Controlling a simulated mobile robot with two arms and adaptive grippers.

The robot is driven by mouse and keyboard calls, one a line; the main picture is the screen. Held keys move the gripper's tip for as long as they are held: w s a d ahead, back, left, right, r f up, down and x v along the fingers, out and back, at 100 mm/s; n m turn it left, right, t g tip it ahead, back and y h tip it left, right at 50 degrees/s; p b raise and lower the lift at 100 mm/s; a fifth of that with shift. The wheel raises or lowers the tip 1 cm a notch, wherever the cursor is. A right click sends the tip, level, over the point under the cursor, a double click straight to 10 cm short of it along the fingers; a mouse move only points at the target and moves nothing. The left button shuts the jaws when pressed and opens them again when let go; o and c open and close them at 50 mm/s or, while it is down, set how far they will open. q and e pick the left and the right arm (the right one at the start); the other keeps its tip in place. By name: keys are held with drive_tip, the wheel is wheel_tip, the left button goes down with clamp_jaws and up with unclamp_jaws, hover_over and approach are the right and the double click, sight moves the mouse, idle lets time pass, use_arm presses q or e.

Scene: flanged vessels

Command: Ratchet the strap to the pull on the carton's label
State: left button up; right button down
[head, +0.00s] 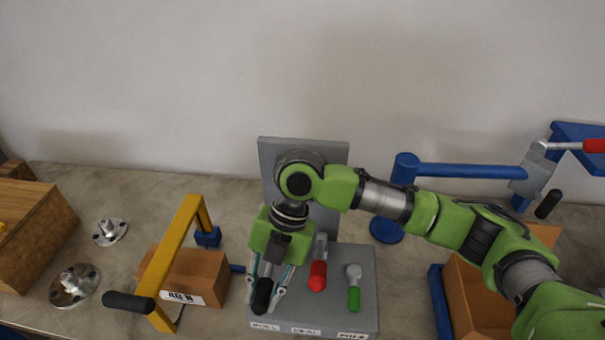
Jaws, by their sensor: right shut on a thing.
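A brown carton (202,271) stands under a yellow frame (172,258) at the left of centre. Its white label (183,297) seems to read "40 N", though the print is small. A grey lever unit (336,316) stands at the centre with a black-handled lever (262,297), a red one (318,275) and a green one (354,298). My right gripper (266,299) points down at the unit's left side, shut on the black handle. The gripper partly hides that lever. I cannot make out the strap clearly. My left gripper is out of view.
The yellow frame has a black grip (129,301) at its front left. Metal flanges (74,285) and a wooden box (32,235) are at the left. A blue post (404,180) with an arm and an open carton (472,305) stand at the right.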

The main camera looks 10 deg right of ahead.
drive_tip(key=r+p, duration=0.1)
drive_tip(key=r, duration=0.1)
drive_tip(key=w+r+p, duration=0.1)
drive_tip(key=r, duration=0.1)
drive_tip(key=w+r+p, duration=0.1)
drive_tip(key=r+p, duration=0.1)
drive_tip(key=shift+d, duration=0.3)
drive_tip(key=shift+f, duration=0.2)
drive_tip(key=c, duration=1.8)
unclamp_jaws()
drive_tip(key=shift+r, duration=0.15)
drive_tip(key=p+v, duration=0.4)
drive_tip(key=v, duration=0.1)
drive_tip(key=shift+w+d+r, duration=0.1)
drive_tip(key=shift+d+r, duration=0.1)
drive_tip(key=shift+r, duration=0.15)
